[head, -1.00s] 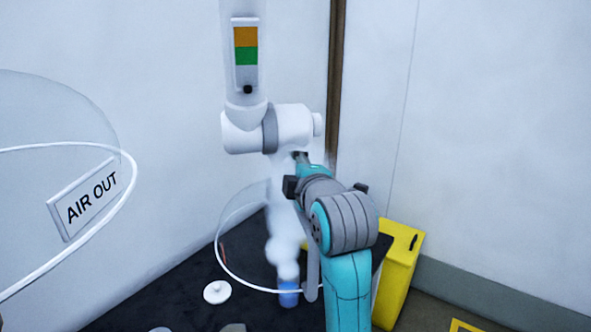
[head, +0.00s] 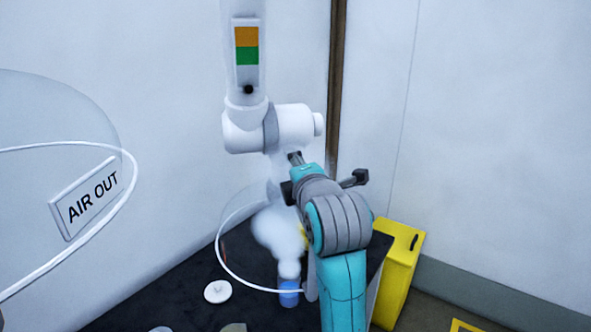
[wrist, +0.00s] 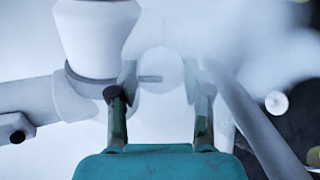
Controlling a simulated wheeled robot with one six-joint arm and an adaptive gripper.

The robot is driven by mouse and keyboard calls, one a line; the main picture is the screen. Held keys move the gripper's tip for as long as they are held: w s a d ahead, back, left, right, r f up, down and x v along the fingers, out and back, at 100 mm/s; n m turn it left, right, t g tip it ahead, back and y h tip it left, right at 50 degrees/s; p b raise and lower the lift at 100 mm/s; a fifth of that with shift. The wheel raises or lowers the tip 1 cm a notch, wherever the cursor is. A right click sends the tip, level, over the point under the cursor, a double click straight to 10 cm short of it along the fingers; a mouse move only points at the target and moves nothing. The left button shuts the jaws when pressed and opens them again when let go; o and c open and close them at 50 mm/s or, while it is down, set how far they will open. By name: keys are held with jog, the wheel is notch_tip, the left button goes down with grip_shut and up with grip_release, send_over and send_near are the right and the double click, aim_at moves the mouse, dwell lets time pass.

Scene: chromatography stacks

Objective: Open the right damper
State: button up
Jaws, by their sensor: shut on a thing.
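The damper is on the white extraction-arm joint (head: 285,127) in the head view. A plate (head: 247,57) with orange and green bands and a black dot at its lower end is on the tube above. My gripper (head: 296,158) is at the underside of this joint, its fingertips partly hidden by haze and my wrist. In the wrist view my gripper (wrist: 160,85) has a pale, rounded knob-like piece (wrist: 162,72) with a short dark line between its two fingers. I take this piece for the damper knob; its turn angle is hard to read.
White vapour (head: 278,230) rises over a blue-banded bottle (head: 289,292) under a clear hood with a white rim (head: 222,245). A white lid (head: 217,291) lies on the dark bench. A yellow bin (head: 400,265) stands right. An "AIR OUT" sign (head: 92,199) is left.

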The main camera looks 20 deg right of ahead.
jog(key=shift+f, duration=0.1)
jog(key=o, duration=1.1)
jog(key=shift+o, duration=0.2)
jog(key=shift+s+a+r, duration=0.1)
jog(key=shift+s+r, duration=0.05)
jog(key=shift+s, duration=1.1)
jog(key=shift+s+a+r, duration=0.1)
jog(key=shift+s+r, duration=0.05)
jog(key=shift+s, duration=1.1)
jog(key=shift+s+a+r, duration=0.1)
jog(key=shift+s+r, duration=0.05)
jog(key=shift+s, duration=1.1)
